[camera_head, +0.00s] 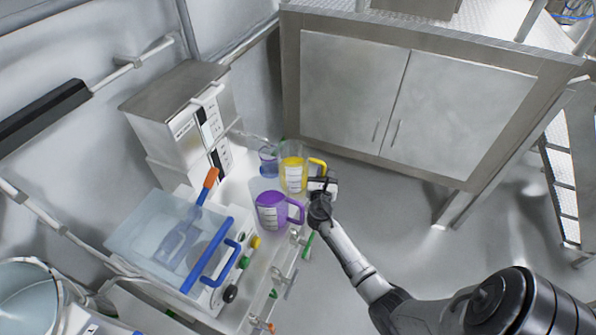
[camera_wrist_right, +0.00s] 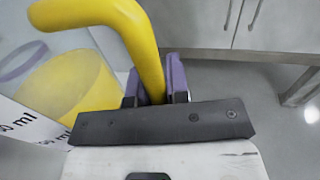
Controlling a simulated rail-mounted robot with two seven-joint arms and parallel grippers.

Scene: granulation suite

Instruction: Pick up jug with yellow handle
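The jug with the yellow handle (camera_head: 292,178) stands upright at the right end of the bench top in the head view. It is clear, with a white label and yellow showing inside. Its handle (camera_head: 318,163) points right, towards my right gripper (camera_head: 322,184). In the right wrist view the thick yellow handle (camera_wrist_right: 138,40) runs down between the two purple-grey fingers of my right gripper (camera_wrist_right: 155,84). The fingers lie close on both sides of it. The jug's labelled wall (camera_wrist_right: 25,115) shows at the left. My left gripper is not in view.
A purple jug (camera_head: 270,211) stands just in front of the yellow one. A steel cabinet (camera_head: 350,85) stands behind; the floor at right is clear.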

